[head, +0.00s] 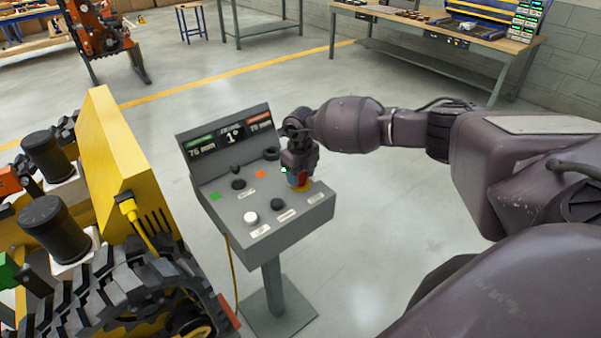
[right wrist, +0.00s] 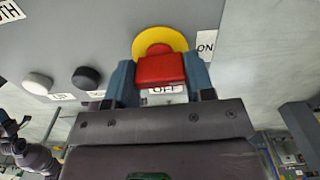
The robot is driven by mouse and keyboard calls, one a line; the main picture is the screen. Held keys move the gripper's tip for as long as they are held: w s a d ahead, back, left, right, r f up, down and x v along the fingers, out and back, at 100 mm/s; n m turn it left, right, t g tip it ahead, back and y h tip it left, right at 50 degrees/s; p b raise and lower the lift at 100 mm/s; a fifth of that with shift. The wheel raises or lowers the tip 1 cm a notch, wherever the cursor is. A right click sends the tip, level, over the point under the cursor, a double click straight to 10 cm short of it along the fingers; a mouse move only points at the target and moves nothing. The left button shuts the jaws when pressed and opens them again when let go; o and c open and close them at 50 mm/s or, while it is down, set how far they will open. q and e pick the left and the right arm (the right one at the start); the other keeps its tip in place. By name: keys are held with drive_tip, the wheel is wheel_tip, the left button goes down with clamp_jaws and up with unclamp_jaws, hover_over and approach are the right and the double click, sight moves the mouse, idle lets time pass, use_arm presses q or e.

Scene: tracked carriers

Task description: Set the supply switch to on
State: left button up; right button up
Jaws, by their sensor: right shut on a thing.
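The supply switch is a red handle (right wrist: 162,70) on a yellow disc (right wrist: 160,38), at the right of the grey control panel's sloped face in the head view, where the red handle (head: 302,178) is partly covered by my gripper. An ON label (right wrist: 206,46) is right of the disc in the right wrist view. An OFF label (right wrist: 163,89) is partly covered below the handle. The handle points toward OFF. My right gripper (right wrist: 161,76) is shut on the handle, one blue finger on each side; it also shows in the head view (head: 298,178). My left gripper is out of view.
The grey control panel (head: 222,225) carries a white button (head: 251,218), a black button (head: 277,204), knobs and a display (head: 230,134). A yellow tracked carrier (head: 110,160) stands close at left, with a yellow cable. A workbench (head: 450,35) stands at back right. Open floor lies behind the panel.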

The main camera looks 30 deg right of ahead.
sight(301, 173)
drive_tip(key=shift+r+m, duration=0.1)
drive_tip(key=shift+m, duration=0.3)
drive_tip(key=o, duration=0.9)
wheel_tip(301, 173, up, 11)
drive_tip(key=shift+f, duration=0.1)
idle(0.7)
